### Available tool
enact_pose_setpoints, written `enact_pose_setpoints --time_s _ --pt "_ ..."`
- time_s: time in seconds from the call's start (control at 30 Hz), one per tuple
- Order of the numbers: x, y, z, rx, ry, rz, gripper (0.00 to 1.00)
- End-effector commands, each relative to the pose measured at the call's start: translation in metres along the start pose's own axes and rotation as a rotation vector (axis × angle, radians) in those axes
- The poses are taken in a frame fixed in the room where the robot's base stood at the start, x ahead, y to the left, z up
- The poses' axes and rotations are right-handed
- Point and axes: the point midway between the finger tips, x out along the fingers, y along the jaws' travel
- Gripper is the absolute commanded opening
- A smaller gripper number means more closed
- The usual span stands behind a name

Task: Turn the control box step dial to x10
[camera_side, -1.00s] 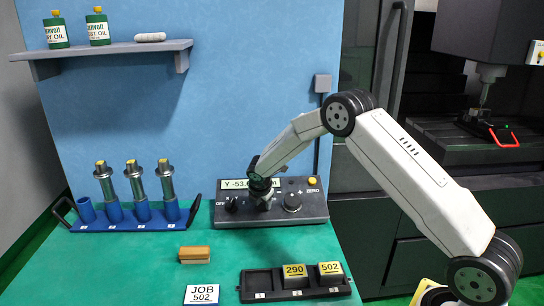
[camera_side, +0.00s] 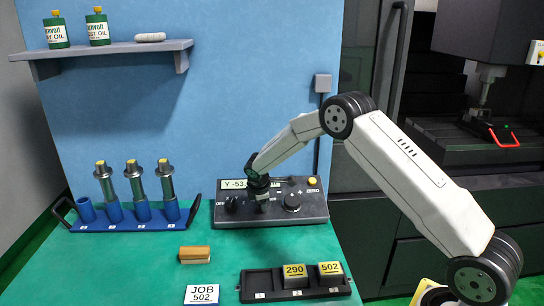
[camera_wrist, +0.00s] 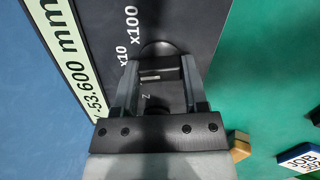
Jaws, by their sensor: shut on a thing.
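The control box (camera_side: 305,212) is a dark grey unit at the back of the green bench, with a pale display on top. Its step dial (camera_wrist: 158,49) is a dark round knob, largely hidden by my gripper. The white labels x10 (camera_wrist: 123,56) and x100 (camera_wrist: 133,25) are printed beside it in the wrist view. My gripper (camera_wrist: 159,76) is shut on the dial, one finger on each side; in the side view it points down onto the box (camera_side: 261,203). I cannot tell which mark the dial points to.
A larger round knob (camera_side: 292,202) and a yellow button (camera_side: 312,181) sit right of my gripper; another knob (camera_side: 232,204) sits left.

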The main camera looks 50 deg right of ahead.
Motion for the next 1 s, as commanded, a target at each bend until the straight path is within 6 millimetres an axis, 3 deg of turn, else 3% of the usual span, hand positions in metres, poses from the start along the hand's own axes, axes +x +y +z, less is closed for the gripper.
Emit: enact_pose_setpoints --time_s 0.3,0.8,0.83,0.93,1.0 --pt "-0.0004 0.0003 -0.0003 0.155 0.001 -0.014 0.00" --pt "-0.0005 0.0004 -0.0004 0.182 0.001 -0.016 0.00" --pt "-0.0005 0.0004 -0.0004 0.182 0.001 -0.016 0.59" --pt "-0.0004 0.0003 -0.0004 0.182 0.001 -0.016 0.91" --pt "-0.0004 0.0003 -0.0003 0.181 0.001 -0.016 0.91"
